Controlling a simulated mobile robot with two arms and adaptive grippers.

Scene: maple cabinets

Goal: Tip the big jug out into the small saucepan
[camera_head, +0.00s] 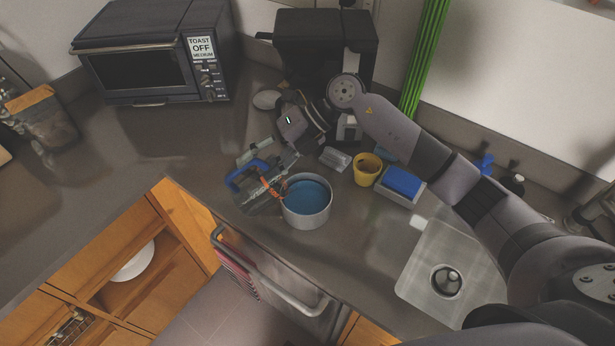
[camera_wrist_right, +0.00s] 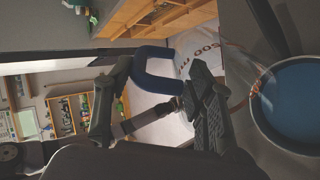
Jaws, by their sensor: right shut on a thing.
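The big jug is clear with red markings and a blue handle (camera_head: 240,177). It looks tipped on its side, with its red-marked end at the left rim of the small saucepan (camera_head: 325,211). My right gripper (camera_head: 266,167) is shut on the jug's handle, partly hiding the jug. The saucepan (camera_wrist_right: 258,122) is at the right there, with a flat blue surface inside. I cannot tell whether liquid is flowing. My left gripper is out of view.
A yellow cup (camera_head: 367,170) and a blue sponge in a holder (camera_head: 402,182) stand right of the saucepan. The sink (camera_head: 440,270) is at front right. A black coffee maker (camera_head: 325,45) and a toaster oven (camera_head: 150,55) stand behind. The left counter (camera_head: 110,190) is mostly clear.

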